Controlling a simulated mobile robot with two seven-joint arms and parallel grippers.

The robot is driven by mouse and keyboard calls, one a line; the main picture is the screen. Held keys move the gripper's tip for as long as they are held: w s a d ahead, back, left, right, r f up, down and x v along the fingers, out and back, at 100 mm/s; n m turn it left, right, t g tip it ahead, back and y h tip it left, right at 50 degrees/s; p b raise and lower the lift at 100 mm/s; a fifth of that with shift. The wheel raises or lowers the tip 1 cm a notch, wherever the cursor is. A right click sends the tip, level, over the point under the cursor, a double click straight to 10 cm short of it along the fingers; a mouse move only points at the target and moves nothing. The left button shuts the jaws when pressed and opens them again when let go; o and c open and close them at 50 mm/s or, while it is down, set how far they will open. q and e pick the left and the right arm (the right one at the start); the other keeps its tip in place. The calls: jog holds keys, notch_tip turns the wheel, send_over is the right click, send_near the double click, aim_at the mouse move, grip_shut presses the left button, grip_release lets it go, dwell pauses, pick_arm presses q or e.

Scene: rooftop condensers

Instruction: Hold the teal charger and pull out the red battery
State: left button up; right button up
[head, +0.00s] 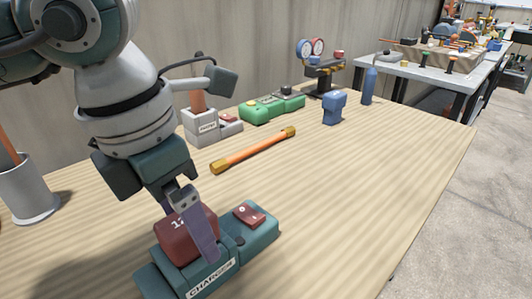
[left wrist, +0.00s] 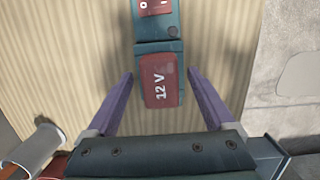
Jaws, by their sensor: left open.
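The teal charger (head: 262,236) lies near the front of the wooden bench, with a white CHARGER label on its side. The red battery (head: 178,243), marked 12 V, sits upright in it at the label end. The battery (left wrist: 160,82) and part of the charger (left wrist: 158,47) also show in the left wrist view. My left gripper (left wrist: 160,75) is open, pointing down, with one purple finger on each side of the battery. In the head view one finger passes in front of the battery; the other is hidden. My right gripper is not in view.
A small red panel (head: 249,215) is on the charger. A grey cup (head: 27,190) is at left. The bench's right side is clear.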

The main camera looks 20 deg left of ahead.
pick_arm(q)
grip_shut()
grip_release()
dwell(0.8)
jog(key=shift+r, duration=0.1)
notch_tip(320, 180, up, 12)
jog(key=s, duration=0.1)
jog(key=shift+s+a, duration=0.35)
